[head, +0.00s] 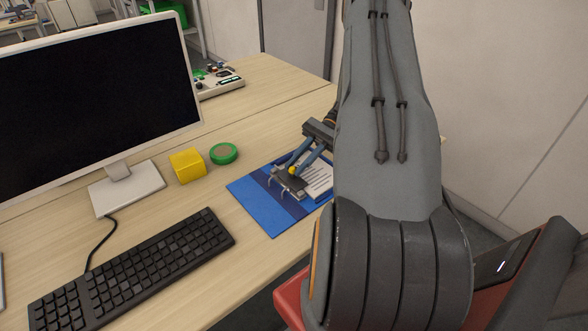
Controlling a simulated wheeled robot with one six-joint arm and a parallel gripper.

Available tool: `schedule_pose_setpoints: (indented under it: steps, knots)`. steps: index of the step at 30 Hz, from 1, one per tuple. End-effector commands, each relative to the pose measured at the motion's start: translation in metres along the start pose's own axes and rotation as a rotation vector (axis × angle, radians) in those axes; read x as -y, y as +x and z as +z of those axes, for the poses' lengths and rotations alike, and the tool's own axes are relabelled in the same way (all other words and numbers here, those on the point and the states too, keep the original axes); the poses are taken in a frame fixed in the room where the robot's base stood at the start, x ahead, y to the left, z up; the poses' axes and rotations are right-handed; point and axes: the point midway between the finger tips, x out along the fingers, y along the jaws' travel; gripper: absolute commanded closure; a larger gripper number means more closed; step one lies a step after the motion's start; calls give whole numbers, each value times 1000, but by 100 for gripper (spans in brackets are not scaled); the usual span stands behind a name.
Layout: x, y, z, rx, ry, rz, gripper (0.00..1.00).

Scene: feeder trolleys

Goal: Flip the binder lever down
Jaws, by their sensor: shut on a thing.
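A blue binder (267,212) lies open on the desk in the head view, left of my arm. White paper sheets (321,180) lie on its right part, partly hidden by my arm. A grey metal mechanism with rings (290,184) sits near the binder's middle. A small yellow-tipped piece, which looks like the lever (292,170), shows at my fingertips. My gripper (291,168) reaches down over the mechanism with its blue-grey fingers shut on that lever. The exact angle of the lever is too small to tell.
A monitor (95,100) and a black keyboard (135,268) stand left of the binder. A yellow block (187,166) and a green tape roll (223,153) lie behind it. A grey tray of parts (222,85) is farther back. Bare desk lies between keyboard and binder.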

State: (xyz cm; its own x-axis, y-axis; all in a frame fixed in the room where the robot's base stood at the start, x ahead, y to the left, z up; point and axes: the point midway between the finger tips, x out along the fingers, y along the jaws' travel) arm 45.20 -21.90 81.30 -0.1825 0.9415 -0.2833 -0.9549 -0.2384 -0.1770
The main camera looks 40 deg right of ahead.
Motion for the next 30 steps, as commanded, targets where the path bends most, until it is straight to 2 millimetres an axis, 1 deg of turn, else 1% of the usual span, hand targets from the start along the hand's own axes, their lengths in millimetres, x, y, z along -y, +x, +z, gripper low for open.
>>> schedule_pose_setpoints:
  steps: [1, 3, 10, 23, 24, 26, 27, 30]
  knots:
    - [0, 1, -6, 17, -3, -4, 100]
    - [-1, 0, -7, 40, -7, -10, 100]
    - [-2, 0, -8, 86, -12, -20, 100]
    - [-2, 0, -7, 91, -13, -20, 100]
    - [-2, 0, -7, 92, -12, -20, 75]
    - [-2, -1, -7, 92, -13, -20, 65]
    - [-2, -1, -7, 92, -13, -20, 63]
    - [-2, -1, -6, 92, -13, -20, 63]
